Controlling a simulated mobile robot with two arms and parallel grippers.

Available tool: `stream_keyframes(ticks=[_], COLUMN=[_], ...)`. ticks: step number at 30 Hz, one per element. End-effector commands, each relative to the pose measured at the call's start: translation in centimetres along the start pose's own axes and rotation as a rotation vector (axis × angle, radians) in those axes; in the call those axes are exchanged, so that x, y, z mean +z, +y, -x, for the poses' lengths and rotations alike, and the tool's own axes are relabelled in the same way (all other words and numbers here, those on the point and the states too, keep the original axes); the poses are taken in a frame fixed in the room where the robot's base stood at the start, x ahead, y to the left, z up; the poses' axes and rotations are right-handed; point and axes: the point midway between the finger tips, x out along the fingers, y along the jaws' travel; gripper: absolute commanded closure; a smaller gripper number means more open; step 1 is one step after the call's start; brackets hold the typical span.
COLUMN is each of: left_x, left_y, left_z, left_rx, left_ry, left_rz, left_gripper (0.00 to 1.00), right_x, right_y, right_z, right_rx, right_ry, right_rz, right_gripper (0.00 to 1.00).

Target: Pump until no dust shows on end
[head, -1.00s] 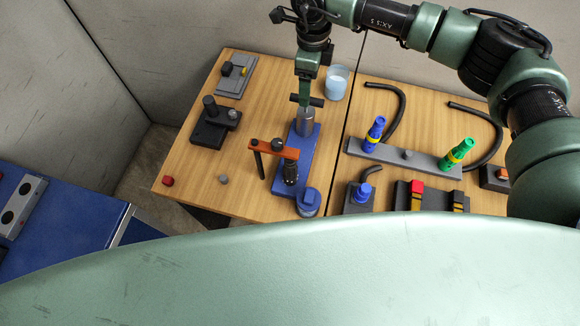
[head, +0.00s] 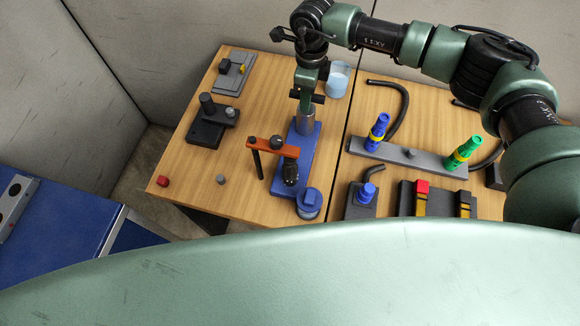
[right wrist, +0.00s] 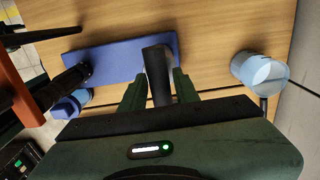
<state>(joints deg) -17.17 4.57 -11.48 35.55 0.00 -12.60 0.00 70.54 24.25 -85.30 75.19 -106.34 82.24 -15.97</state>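A pump stands on a blue base plate (head: 318,155), with an upright silver cylinder (head: 304,124) at its far end. A dark crossbar (head: 318,98) sits just above the cylinder. My right gripper (head: 306,93) is at this bar, and in the right wrist view its two green fingers lie close on either side of the dark bar (right wrist: 157,70). The gripper appears shut on it. Blue (head: 378,132) and green (head: 462,153) fittings stand on a grey bar (head: 410,155). I cannot make out dust on any end. My left gripper is out of view.
A pale cup (head: 337,80) is behind the pump, also in the right wrist view (right wrist: 260,72). Black hoses (head: 402,105), a blue-capped block (head: 361,205) and a red-topped block (head: 421,188) lie right. The left front table is mostly clear.

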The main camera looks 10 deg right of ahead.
Motion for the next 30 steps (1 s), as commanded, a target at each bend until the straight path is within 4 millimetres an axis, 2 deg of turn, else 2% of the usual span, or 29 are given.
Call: stream_keyframes(ticks=[1, 3, 14, 17, 24, 27, 30], left_x=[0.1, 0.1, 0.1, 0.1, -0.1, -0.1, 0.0], left_y=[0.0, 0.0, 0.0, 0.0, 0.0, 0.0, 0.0], left_z=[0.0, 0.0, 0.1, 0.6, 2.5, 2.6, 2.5], left_rx=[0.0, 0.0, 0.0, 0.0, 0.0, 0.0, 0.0], left_ry=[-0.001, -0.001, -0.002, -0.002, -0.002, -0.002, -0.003], left_rz=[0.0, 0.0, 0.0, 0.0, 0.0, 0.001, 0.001], left_gripper=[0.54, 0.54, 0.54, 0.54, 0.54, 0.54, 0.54], right_x=[0.0, 0.0, 0.0, 0.0, -0.1, -0.1, 0.0], right_y=[0.0, 0.0, 0.0, -0.1, -0.1, -0.1, -0.1], right_z=[0.0, 0.0, 0.1, 1.1, 5.8, 6.5, 6.5], right_rx=[0.0, 0.0, 0.0, -0.001, -0.003, -0.002, -0.002], right_ry=[0.0, 0.0, 0.0, -0.001, 0.0, 0.0, 0.0], right_rz=[0.0, 0.0, 0.0, -0.001, 0.0, 0.0, -0.001], right_gripper=[0.86, 1.0, 1.0, 1.0, 1.0, 1.0, 1.0])
